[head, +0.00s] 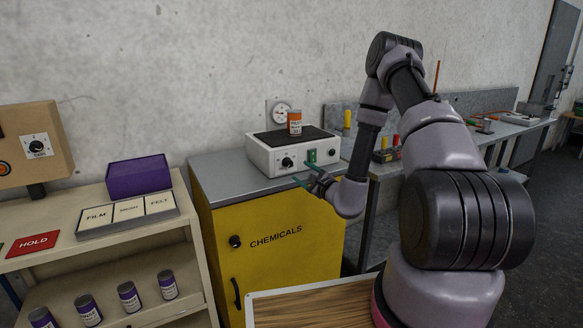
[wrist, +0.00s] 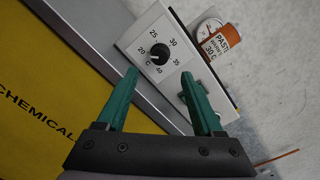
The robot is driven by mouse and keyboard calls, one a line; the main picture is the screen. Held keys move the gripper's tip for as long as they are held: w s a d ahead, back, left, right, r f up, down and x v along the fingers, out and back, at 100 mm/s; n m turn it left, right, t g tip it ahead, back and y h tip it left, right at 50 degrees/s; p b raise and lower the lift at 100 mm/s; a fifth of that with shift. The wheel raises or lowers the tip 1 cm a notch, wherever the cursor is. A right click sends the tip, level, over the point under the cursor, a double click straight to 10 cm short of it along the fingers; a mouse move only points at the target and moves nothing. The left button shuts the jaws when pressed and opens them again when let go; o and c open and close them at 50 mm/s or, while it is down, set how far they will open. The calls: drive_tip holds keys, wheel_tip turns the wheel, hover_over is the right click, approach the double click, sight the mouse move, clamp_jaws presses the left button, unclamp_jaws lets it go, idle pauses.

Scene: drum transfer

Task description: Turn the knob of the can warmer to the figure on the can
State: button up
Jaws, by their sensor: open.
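The can warmer (head: 264,157) is a white box with a dark top, standing on the yellow cabinet. The knob's exact setting is hard to read. An orange-labelled can (head: 294,122) stands on top; in the wrist view the can (wrist: 221,43) reads "PASTE" and "30 C". My gripper (head: 305,174) is open and empty in front of the warmer. Its green fingers (wrist: 159,75) point towards the knob, one on each side, apparently short of it.
A green switch (head: 312,156) is right of the knob. The yellow chemicals cabinet (head: 285,262) has a grey top with free room left of the warmer. A shelf (head: 60,264) at left holds purple-labelled cans and a purple box (head: 138,176). A round gauge (head: 282,115) is on the wall behind.

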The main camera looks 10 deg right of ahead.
sight(290, 164)
drive_tip(key=x, duration=0.7)
drive_tip(key=shift+w+a, duration=0.15)
drive_tip(key=shift+w, duration=0.25)
clamp_jaws()
